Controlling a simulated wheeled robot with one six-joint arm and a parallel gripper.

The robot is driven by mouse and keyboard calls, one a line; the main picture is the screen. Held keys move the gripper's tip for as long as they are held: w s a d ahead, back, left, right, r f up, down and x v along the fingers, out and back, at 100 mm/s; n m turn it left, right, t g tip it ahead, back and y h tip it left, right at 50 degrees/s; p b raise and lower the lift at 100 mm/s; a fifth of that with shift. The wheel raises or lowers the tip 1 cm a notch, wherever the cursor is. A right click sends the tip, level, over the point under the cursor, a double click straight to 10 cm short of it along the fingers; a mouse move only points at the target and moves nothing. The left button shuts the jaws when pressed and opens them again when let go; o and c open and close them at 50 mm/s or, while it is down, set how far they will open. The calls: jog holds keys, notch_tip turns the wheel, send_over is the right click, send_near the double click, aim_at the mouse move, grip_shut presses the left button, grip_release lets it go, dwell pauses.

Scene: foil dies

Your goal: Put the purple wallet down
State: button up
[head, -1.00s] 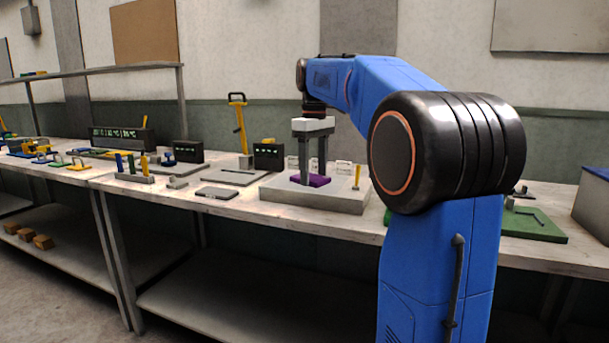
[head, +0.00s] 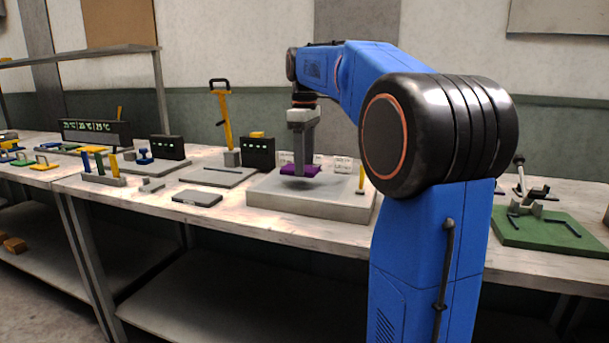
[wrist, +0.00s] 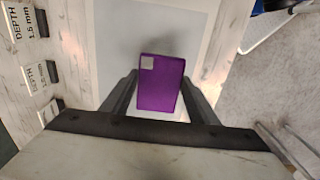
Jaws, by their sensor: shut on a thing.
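The purple wallet (wrist: 160,88) is a flat purple block with a pale square in one corner. It sits between the two fingers of my gripper (wrist: 158,92) in the wrist view, and the fingers are shut on it. In the head view the wallet (head: 300,170) is at the fingertips of my gripper (head: 298,172), over the grey slab (head: 330,207) on the bench. A shadow shows beneath it; the gap to the slab looks small. One finger partly hides the wallet in the head view.
Small white signs (wrist: 28,20) stand along the slab's edge. A yellow peg (head: 361,180) stands at its right. A black display box (head: 258,153) is behind left, and a grey plate (head: 197,198) lies left. A green board (head: 550,230) is at the right.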

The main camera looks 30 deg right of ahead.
jog(key=shift+f, duration=1.85)
jog(key=shift+f, duration=0.15)
jog(key=o, duration=1.2)
jog(key=shift+c, duration=0.2)
